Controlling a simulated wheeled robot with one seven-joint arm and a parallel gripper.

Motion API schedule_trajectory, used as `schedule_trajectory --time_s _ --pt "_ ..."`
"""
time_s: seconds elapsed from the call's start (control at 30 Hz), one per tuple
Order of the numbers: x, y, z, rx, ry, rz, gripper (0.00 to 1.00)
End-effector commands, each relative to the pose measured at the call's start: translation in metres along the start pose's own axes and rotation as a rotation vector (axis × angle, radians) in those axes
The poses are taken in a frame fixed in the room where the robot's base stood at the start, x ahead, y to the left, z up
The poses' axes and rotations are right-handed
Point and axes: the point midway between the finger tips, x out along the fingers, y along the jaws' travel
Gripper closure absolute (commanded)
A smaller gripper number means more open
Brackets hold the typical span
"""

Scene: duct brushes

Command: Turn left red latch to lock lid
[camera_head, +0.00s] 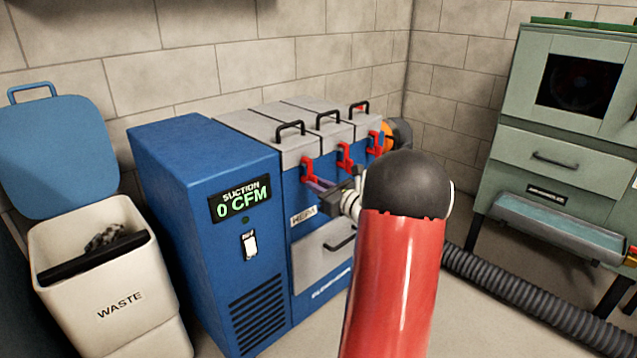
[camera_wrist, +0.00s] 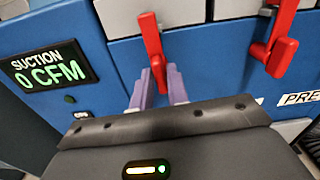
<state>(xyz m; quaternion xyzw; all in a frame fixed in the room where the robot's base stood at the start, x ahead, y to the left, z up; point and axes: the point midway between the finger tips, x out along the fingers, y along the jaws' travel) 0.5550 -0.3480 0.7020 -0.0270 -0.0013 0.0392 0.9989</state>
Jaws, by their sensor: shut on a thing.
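The left red latch (camera_head: 308,167) is on the front of the blue suction unit (camera_head: 205,150), below the left grey lid (camera_head: 262,128). The lid lies flat and looks closed. In the wrist view the left latch (camera_wrist: 150,35) hangs down, tilted slightly, with its lower end between the lavender fingers of my gripper (camera_wrist: 163,78). My gripper is shut on this lower end. In the head view my gripper (camera_head: 320,187) shows beside the latch, partly hidden by my arm.
The middle red latch (camera_head: 344,156) and right red latch (camera_head: 376,143) are close by on the right. The display (camera_head: 240,198) reads 0 CFM. A waste bin (camera_head: 110,290) stands at left. A green cabinet (camera_head: 545,170) and a grey hose (camera_head: 520,300) are at right.

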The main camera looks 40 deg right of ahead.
Motion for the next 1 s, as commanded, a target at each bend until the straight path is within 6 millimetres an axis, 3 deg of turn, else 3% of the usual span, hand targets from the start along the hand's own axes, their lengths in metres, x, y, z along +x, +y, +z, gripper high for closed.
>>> schedule_trajectory --time_s 0.7,0.73,0.8,1.0 --pt "-0.0010 -0.0004 -0.0024 0.073 0.004 -0.001 1.00" --pt "-0.0010 -0.0004 -0.0024 0.073 0.004 -0.001 0.80" --pt "-0.0009 -0.0004 -0.0021 0.072 0.004 -0.001 0.71" --pt "-0.0005 -0.0003 -0.0011 0.070 0.002 0.000 0.67"
